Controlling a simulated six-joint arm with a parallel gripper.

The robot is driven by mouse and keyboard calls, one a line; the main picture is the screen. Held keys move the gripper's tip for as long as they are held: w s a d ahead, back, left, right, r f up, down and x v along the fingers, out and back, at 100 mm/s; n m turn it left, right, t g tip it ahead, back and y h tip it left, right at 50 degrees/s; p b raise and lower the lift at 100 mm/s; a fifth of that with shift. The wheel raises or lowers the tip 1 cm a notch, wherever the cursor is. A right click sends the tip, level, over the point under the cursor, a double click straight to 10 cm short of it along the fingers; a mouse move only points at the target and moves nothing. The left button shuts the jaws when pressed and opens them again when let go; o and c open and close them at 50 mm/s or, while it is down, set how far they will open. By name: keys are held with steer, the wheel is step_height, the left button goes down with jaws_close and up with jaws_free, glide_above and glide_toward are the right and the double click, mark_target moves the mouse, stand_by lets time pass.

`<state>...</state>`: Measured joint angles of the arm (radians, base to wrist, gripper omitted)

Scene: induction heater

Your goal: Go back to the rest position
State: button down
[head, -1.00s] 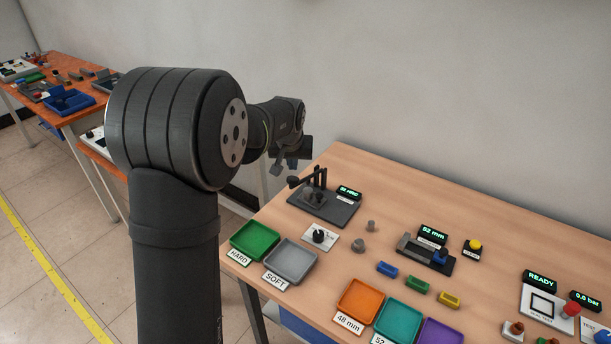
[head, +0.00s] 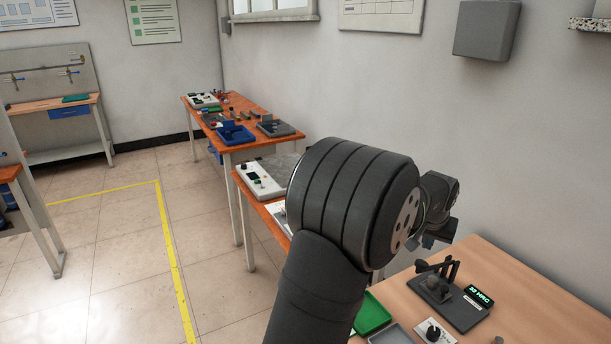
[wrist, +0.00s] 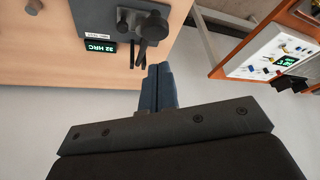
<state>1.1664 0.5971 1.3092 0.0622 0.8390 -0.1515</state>
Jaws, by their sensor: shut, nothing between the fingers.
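My gripper (wrist: 160,88) is shut, its two blue-grey fingers together with nothing between them. In the head view my gripper (head: 430,241) is small and partly hidden behind my own arm, beyond the left end of the wooden bench. In the wrist view its fingertips appear just below the dark hardness tester (wrist: 104,18); I cannot tell the gap in depth, but no contact shows. The tester also stands on the bench in the head view (head: 455,306), with a display reading HRC.
The wooden bench (head: 515,270) carries a green tray (head: 371,312) and a grey tray (head: 391,335). A white device (head: 262,180) stands on an orange table beyond my arm; a white panel (wrist: 270,50) shows right of my gripper. The wall is behind. Tiled floor (head: 115,270) is clear at left.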

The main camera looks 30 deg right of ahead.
steer(key=shift+f, duration=1.95)
steer(key=c, duration=0.9)
jaws_free()
steer(key=shift+c, duration=0.2)
steer(key=o, duration=0.4)
steer(key=shift+s+r, duration=0.1)
steer(key=shift+r, duration=0.05)
steer(key=o, duration=0.5)
steer(key=shift+m, duration=0.8)
steer(key=r, duration=0.1)
steer(key=s+r, duration=0.1)
steer(key=r, duration=0.1)
steer(key=s+r, duration=0.1)
steer(key=shift+s+a+r, duration=0.1)
steer(key=shift+a+r, duration=0.05)
steer(key=shift+o, duration=0.2)
steer(key=s+a+r+m, duration=0.3)
steer(key=s+r+m, duration=0.15)
steer(key=r, duration=0.45)
glide_toward(422, 263)
steer(key=s+d, duration=0.4)
steer(key=shift+a+f+n, duration=0.1)
steer(key=shift+f+n, duration=0.15)
